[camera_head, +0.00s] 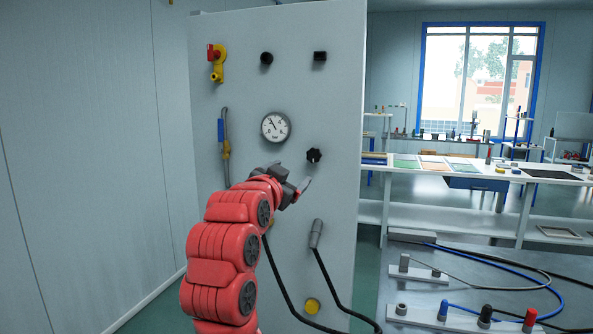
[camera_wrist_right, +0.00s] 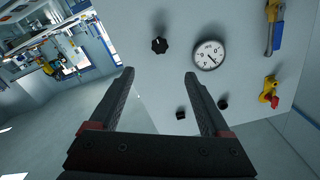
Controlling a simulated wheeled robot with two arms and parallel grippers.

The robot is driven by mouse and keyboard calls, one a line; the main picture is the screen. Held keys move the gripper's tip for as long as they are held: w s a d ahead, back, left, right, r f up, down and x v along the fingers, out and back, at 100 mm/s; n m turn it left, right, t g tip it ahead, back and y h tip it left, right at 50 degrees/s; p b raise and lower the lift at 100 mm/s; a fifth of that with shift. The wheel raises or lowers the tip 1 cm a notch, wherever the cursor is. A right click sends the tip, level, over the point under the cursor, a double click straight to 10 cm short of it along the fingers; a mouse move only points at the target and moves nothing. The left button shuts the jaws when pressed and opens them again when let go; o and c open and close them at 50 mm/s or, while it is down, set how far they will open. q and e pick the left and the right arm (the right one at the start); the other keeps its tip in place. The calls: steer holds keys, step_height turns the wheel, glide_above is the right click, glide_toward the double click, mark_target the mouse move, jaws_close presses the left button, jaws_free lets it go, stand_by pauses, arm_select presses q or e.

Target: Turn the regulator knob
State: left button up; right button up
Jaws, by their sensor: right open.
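The regulator knob (camera_head: 314,155) is a black, lobed knob on the pale panel (camera_head: 340,90), right of and below a round dial gauge (camera_head: 275,126). In the right wrist view the knob (camera_wrist_right: 159,45) shows beyond the fingertips, near the line between them, with the gauge (camera_wrist_right: 209,55) to its right. My right gripper (camera_head: 290,173) is open and empty, below and left of the knob in the head view. It shows no contact with the knob. In the wrist view its two fingers (camera_wrist_right: 160,75) are wide apart. My left gripper does not show.
The panel also carries a yellow valve with red handle (camera_head: 216,62), a round black knob (camera_head: 266,58), a square black knob (camera_head: 320,56) and a yellow button (camera_head: 312,306). A grey connector (camera_head: 316,234) with a black cable hangs below the regulator knob. A bench stands right.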

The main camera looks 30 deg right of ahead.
steer(key=shift+s+a, duration=0.25)
steer(key=shift+a, duration=0.05)
steer(key=m+p, duration=3.1)
steer(key=p, duration=0.2)
glide_toward(313, 156)
steer(key=x, duration=0.6)
steer(key=shift+d, duration=0.2)
steer(key=shift+x, duration=1)
steer(key=shift+w+a, duration=0.1)
